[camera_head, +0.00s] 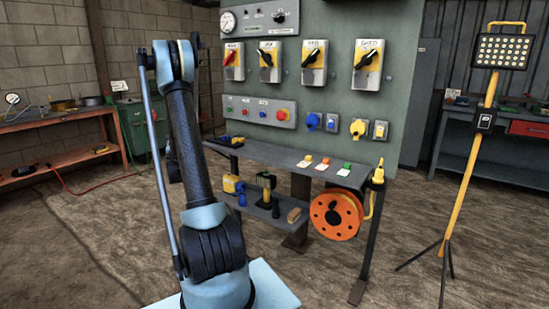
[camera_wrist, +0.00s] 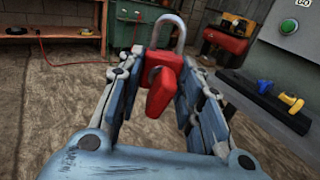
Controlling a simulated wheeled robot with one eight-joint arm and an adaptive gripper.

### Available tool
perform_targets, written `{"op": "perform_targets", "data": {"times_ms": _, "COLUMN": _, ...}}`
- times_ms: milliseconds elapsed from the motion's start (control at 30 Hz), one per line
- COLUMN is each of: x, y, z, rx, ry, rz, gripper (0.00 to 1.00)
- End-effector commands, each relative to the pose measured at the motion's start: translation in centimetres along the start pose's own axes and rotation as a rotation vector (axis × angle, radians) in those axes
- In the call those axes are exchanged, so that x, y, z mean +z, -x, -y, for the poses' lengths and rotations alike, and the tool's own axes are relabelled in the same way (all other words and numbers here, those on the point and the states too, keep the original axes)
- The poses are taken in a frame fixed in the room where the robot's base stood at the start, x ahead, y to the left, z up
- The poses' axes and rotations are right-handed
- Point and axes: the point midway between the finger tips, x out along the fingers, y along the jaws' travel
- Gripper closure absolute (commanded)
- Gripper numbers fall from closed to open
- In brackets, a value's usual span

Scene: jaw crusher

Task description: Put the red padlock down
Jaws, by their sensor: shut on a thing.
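The red padlock (camera_wrist: 164,88) is in the wrist view, with its grey shackle pointing up and its red body between the fingers. My gripper (camera_wrist: 162,72) is shut on the padlock body, with one finger on each side. The padlock is held in the air, and the floor shows behind it. In the head view my arm stands at the left of centre, and I cannot make out the gripper or the padlock there.
A grey shelf (camera_head: 265,153) under the switch panel (camera_head: 300,80) holds several small coloured items on white tags at its right. An orange cable reel (camera_head: 337,214) hangs below. A workbench (camera_head: 60,122) stands left, a lamp on a tripod (camera_head: 484,125) right.

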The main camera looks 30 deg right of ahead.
Motion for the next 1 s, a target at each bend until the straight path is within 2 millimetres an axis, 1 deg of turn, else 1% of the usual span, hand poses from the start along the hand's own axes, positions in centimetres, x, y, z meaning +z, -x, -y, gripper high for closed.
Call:
{"op": "perform_targets", "data": {"times_ms": 33, "x": 0.2, "y": -0.2, "z": 2.1, "rx": -0.040, "ry": 0.000, "rz": 0.001, "gripper": 0.83}}
{"op": "perform_targets", "data": {"times_ms": 233, "x": 0.8, "y": -0.4, "z": 10.8, "rx": -0.212, "ry": -0.001, "rz": 0.001, "gripper": 0.83}}
{"op": "perform_targets", "data": {"times_ms": 267, "x": 0.9, "y": -0.3, "z": 12.1, "rx": -0.239, "ry": -0.001, "rz": 0.001, "gripper": 0.83}}
{"op": "perform_targets", "data": {"times_ms": 300, "x": 1.1, "y": -0.1, "z": 13.9, "rx": -0.274, "ry": -0.001, "rz": 0.001, "gripper": 0.83}}
{"op": "perform_targets", "data": {"times_ms": 367, "x": 1.3, "y": 0.2, "z": 16.5, "rx": -0.327, "ry": -0.001, "rz": 0.001, "gripper": 0.83}}
{"op": "perform_targets", "data": {"times_ms": 400, "x": 1.4, "y": 0.4, "z": 18.3, "rx": -0.363, "ry": -0.001, "rz": 0.001, "gripper": 0.83}}
{"op": "perform_targets", "data": {"times_ms": 467, "x": 1.6, "y": 0.9, "z": 20.9, "rx": -0.416, "ry": -0.001, "rz": 0.001, "gripper": 0.83}}
{"op": "perform_targets", "data": {"times_ms": 600, "x": 2.1, "y": 2.4, "z": 26.8, "rx": -0.540, "ry": -0.002, "rz": 0.001, "gripper": 0.83}}
{"op": "perform_targets", "data": {"times_ms": 667, "x": 2.3, "y": 3.1, "z": 29.3, "rx": -0.593, "ry": -0.002, "rz": 0.001, "gripper": 0.83}}
{"op": "perform_targets", "data": {"times_ms": 700, "x": 2.5, "y": 3.7, "z": 31.0, "rx": -0.628, "ry": -0.002, "rz": 0.001, "gripper": 0.83}}
{"op": "perform_targets", "data": {"times_ms": 767, "x": 2.7, "y": 4.6, "z": 33.5, "rx": -0.681, "ry": -0.002, "rz": 0.001, "gripper": 0.83}}
{"op": "perform_targets", "data": {"times_ms": 800, "x": 2.9, "y": 5.3, "z": 35.1, "rx": -0.717, "ry": -0.002, "rz": 0.001, "gripper": 0.83}}
{"op": "perform_targets", "data": {"times_ms": 900, "x": 3.2, "y": 7.0, "z": 38.7, "rx": -0.799, "ry": -0.002, "rz": 0.001, "gripper": 0.83}}
{"op": "perform_targets", "data": {"times_ms": 1000, "x": 3.5, "y": 8.6, "z": 41.6, "rx": -0.868, "ry": -0.002, "rz": 0.001, "gripper": 0.83}}
